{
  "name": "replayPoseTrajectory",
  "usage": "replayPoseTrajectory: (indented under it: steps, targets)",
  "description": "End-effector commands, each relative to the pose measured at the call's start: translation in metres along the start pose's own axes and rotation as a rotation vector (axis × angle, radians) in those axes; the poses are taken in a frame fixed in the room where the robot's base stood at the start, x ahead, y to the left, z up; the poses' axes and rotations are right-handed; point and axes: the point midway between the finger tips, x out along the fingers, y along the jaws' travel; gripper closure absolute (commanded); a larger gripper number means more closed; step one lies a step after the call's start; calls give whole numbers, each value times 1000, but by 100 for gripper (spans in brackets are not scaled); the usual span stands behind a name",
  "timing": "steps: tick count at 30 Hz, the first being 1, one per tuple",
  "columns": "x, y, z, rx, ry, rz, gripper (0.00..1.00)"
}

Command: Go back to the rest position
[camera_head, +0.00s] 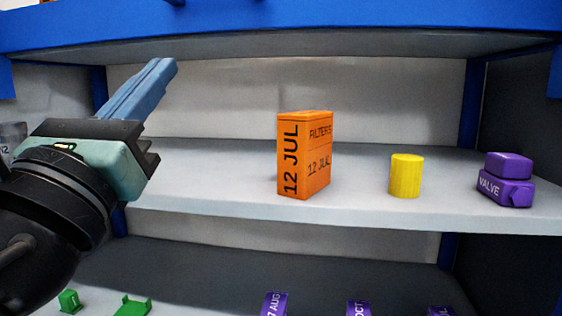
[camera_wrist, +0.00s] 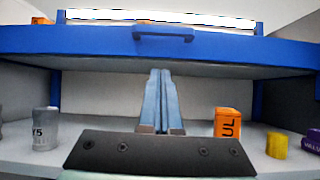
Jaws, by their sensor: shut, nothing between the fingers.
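My gripper (camera_head: 165,67) is at the left of the head view, raised in front of the blue shelf unit, its blue fingers together and empty. In the wrist view the gripper (camera_wrist: 160,75) points at the shelf unit, with nothing between the fingers. It is left of the orange filters box (camera_head: 304,155) and apart from it. The orange box stands upright on the middle shelf (camera_head: 230,205) and also shows in the wrist view (camera_wrist: 227,124).
A yellow cylinder (camera_head: 406,176) and a purple valve part (camera_head: 507,180) stand right of the box. A grey container (camera_wrist: 45,128) is at the left. Green parts (camera_head: 132,306) and purple parts (camera_head: 275,304) lie lower. The blue top edge (camera_head: 300,25) overhangs the shelf.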

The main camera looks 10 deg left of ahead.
Motion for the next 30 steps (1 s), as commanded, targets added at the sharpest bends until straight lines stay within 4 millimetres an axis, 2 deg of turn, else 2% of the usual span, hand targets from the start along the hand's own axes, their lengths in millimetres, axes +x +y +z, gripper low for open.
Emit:
replayPoseTrajectory:
  steps: [5, 14, 24, 30]
  targets:
    - [1, -13, 0, 341, 13, 24, 100]
    - [-2, -56, 6, 1298, 27, 81, 100]
    - [-22, -118, 19, 2349, 14, 188, 100]
    - [-38, -150, 28, 2839, 18, 292, 100]
